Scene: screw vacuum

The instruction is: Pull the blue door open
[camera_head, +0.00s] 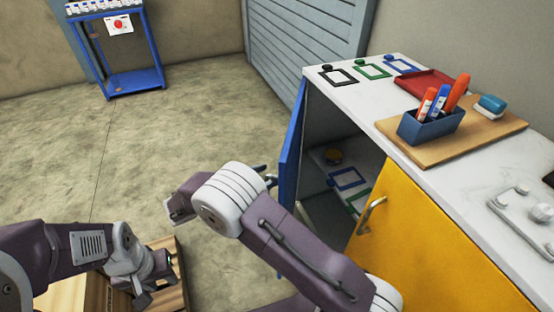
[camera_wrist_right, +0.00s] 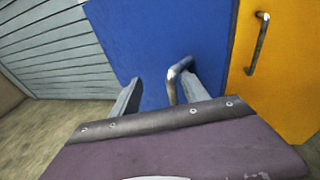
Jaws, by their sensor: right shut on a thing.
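The blue door (camera_head: 291,150) of the cabinet stands open, swung out so that mostly its edge shows in the head view. It also fills the middle of the right wrist view (camera_wrist_right: 155,40). Its metal handle (camera_wrist_right: 179,68) sits at the right finger of my right gripper (camera_wrist_right: 160,86), which is shut on it. In the head view my right arm hides most of that grip and the lower door. My left gripper (camera_head: 158,272) is at the lower left, away from the door, over a wooden box; its finger gap is unclear.
The white countertop (camera_head: 480,170) holds a red tray and a pen holder.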

